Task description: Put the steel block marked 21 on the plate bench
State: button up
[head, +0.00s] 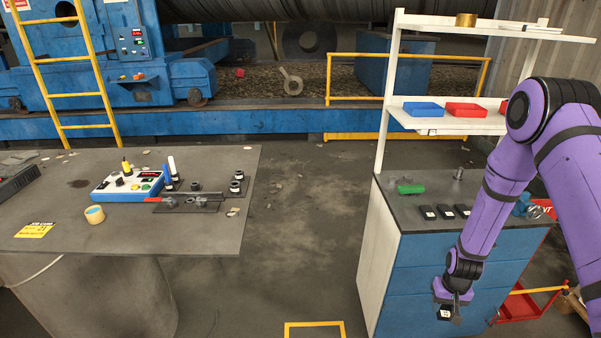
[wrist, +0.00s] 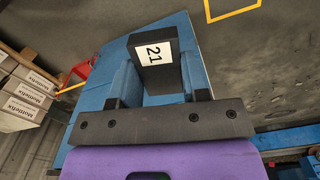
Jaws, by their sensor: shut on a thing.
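The steel block marked 21 (wrist: 172,77) is dark with a white label and sits between the fingers of my gripper (wrist: 160,80) in the wrist view. My gripper is shut on it. In the head view my gripper (head: 453,302) hangs at the lower right, in front of the blue drawers, with the block (head: 445,314) at its tip. The bench with a grey plate top (head: 120,235) stands at the left, apart from my gripper. A yellow card (head: 35,230) lies on its near left part; its small print is hard to read.
On the left bench are a blue-white control box (head: 128,186), a tape roll (head: 95,214) and dark plates with fittings (head: 190,203). Its front right is clear. The drawer bench (head: 420,262) carries several dark blocks (head: 445,212) and a green item (head: 411,189). Open floor (head: 300,240) lies between the benches.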

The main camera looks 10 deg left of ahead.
aim_at(126, 219)
jog(key=k+j+u, duration=0.1)
jog(key=j, duration=0.4)
jog(key=k+j+u, duration=0.1)
jog(key=j, duration=0.45)
jog(key=k+j+u, duration=0.1)
jog(key=j, duration=0.4)
jog(key=k+j+u, duration=0.1)
jog(key=j, duration=0.45)
jog(key=k, duration=0.05)
